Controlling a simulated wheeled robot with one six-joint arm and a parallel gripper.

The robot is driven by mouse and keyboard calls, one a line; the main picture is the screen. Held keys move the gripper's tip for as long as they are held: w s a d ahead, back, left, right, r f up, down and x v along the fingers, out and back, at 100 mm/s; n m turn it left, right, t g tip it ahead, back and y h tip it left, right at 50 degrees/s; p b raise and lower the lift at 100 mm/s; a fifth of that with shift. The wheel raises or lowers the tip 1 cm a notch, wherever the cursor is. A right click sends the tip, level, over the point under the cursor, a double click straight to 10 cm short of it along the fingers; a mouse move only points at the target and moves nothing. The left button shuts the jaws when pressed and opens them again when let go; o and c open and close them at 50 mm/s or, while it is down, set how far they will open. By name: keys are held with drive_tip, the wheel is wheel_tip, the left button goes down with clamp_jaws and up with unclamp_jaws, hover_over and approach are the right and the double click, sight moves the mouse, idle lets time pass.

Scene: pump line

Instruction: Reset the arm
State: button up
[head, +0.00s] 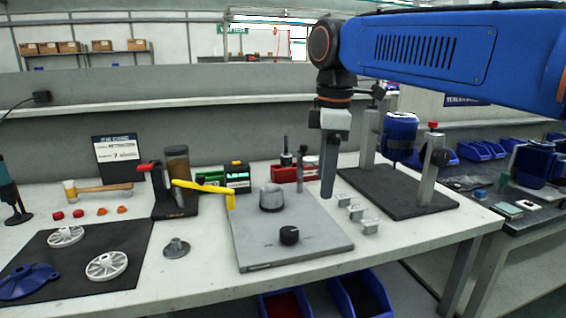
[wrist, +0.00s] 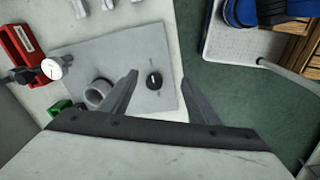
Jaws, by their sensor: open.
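My blue arm reaches in from the right in the head view. My gripper (head: 329,165) points down above the right part of a grey plate (head: 270,250) on the workbench. In the wrist view my gripper (wrist: 156,85) has its two fingers spread apart with nothing between them. A grey round collar (head: 271,198) and a black knob (head: 289,235) are on the plate. The wrist view also shows the collar (wrist: 98,92) by the left finger and the knob (wrist: 154,80) between the fingers, farther down.
Left of the plate are a yellow-handled tool (head: 203,187), a mallet (head: 100,189), white wheels (head: 107,265) on a dark mat and a small grey flanged part (head: 176,248). Small metal blocks (head: 357,212) and a dark stand base (head: 400,190) lie right. Blue bins (head: 360,293) sit below.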

drive_tip(key=s+d+f+m+t, duration=0.2)
drive_tip(key=s+d+f+m, duration=0.6)
drive_tip(key=f, duration=0.4)
drive_tip(key=s+d+f+m+t, duration=0.2)
drive_tip(key=s+d+f+m, duration=0.7)
drive_tip(key=f, duration=0.4)
drive_tip(key=s+d, duration=0.1)
drive_tip(key=d, duration=0.1)
drive_tip(key=shift+d, duration=0.4)
